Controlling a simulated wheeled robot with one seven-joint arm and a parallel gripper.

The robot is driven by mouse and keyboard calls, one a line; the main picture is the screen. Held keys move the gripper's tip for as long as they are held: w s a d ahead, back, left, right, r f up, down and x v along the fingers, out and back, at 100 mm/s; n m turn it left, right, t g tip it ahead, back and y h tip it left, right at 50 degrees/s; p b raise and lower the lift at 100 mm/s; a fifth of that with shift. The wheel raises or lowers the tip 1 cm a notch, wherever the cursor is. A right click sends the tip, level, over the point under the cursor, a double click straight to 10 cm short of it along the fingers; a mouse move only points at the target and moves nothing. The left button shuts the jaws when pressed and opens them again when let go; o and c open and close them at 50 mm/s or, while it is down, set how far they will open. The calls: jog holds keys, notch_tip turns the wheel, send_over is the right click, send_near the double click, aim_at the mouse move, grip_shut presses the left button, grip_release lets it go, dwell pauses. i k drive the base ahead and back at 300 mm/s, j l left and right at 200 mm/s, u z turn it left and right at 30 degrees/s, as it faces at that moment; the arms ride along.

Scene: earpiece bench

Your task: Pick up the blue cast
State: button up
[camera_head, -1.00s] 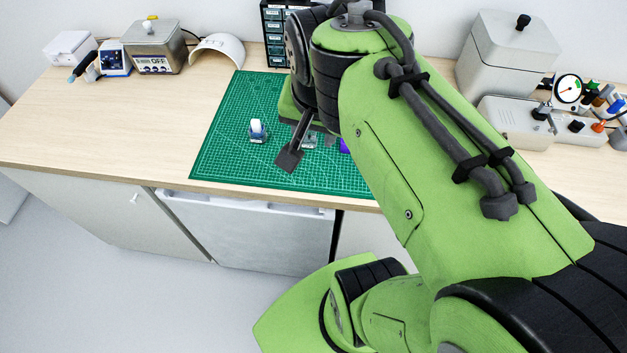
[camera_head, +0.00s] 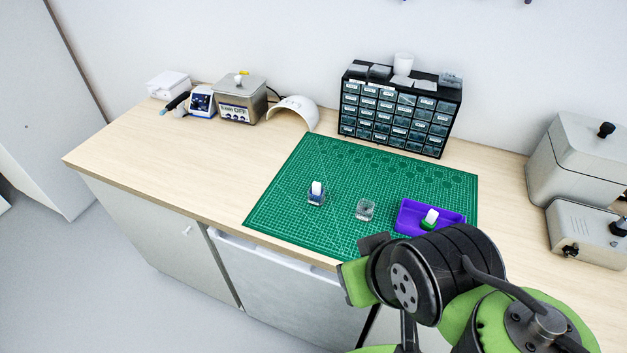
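The blue cast (camera_head: 316,196) stands upright on the left part of the green mat (camera_head: 290,225); it has a white top and a dark blue lower part. My gripper (camera_head: 360,278) is low in the picture, at the mat's front edge, right of and nearer than the blue cast and apart from it. My wrist and arm hide most of it, and its fingertips cannot be made out. No held thing shows.
A small clear box (camera_head: 365,210) stands right of the blue cast. A purple tray (camera_head: 458,218) farther right holds a white-topped green cast (camera_head: 430,220). A drawer cabinet (camera_head: 400,112) stands behind the mat. The mat's back half is clear.

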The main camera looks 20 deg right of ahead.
aim_at(316, 190)
jog(key=i+j+z, duration=0.1)
jog(key=j+z, duration=0.3)
jog(key=i+j+z, duration=0.1)
jog(key=j+z, duration=0.35)
jog(key=l+u, duration=0.1)
jog(key=u, duration=0.7)
jog(key=l+u, duration=0.15)
jog(key=u, duration=0.65)
jog(key=k+l, duration=0.05)
